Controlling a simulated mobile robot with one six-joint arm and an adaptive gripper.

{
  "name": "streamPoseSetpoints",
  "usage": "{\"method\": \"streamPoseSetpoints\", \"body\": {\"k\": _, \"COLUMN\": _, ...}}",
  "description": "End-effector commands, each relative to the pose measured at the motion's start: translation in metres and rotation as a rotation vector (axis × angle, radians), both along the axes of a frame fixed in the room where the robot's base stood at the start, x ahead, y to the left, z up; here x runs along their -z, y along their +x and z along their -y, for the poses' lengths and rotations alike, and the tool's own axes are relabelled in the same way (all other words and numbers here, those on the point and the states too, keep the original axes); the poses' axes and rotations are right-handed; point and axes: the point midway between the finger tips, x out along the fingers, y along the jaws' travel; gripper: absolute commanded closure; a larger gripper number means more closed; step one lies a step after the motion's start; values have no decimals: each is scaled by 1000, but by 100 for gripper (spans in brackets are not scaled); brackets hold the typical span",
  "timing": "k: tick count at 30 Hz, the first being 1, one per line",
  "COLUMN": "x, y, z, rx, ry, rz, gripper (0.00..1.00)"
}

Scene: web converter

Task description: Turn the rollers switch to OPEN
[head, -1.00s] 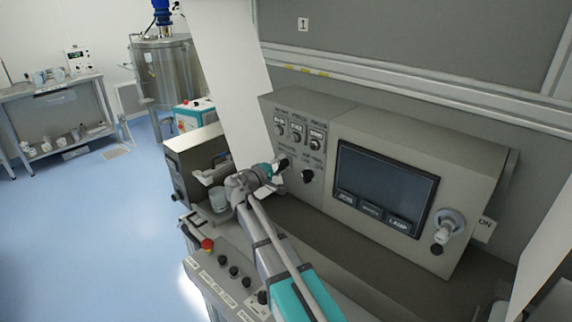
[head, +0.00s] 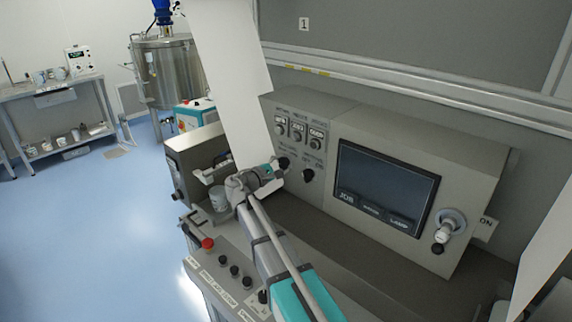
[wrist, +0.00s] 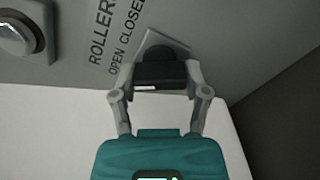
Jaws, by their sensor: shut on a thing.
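The rollers switch (wrist: 165,52) is a black knob on a pale square plate, on the grey panel face in the wrist view. The label (wrist: 118,35) beside it reads ROLLER..., OPEN, CLOSED. My gripper (wrist: 160,78) is shut on the black knob, with one finger on each side. The knob's pointer is hidden, so I cannot tell which way it is turned. In the head view my gripper (head: 276,172) is at the left end of the control panel (head: 300,108), partly covering the switch (head: 283,163).
A second black knob (head: 308,175) sits just right of the switch. Three meters or buttons (head: 298,130) are above. A dark touchscreen (head: 385,188) is to the right. A white web sheet (head: 230,75) hangs close behind my gripper. A red-knobbed console (head: 222,265) is below.

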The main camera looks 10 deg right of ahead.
Motion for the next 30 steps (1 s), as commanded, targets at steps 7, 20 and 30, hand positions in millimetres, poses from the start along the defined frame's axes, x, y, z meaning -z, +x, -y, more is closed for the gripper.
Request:
{"method": "streamPoseSetpoints", "body": {"k": 7, "x": 1, "y": 0, "z": -3, "rx": -6, "ry": 4, "rz": -3, "gripper": 88}}
{"method": "streamPoseSetpoints", "body": {"k": 20, "x": 0, "y": 0, "z": 0, "rx": 0, "ry": 1, "rz": -1, "gripper": 6}}
{"method": "streamPoseSetpoints", "body": {"k": 30, "x": 0, "y": -2, "z": -2, "rx": 1, "ry": 0, "rz": 0, "gripper": 6}}
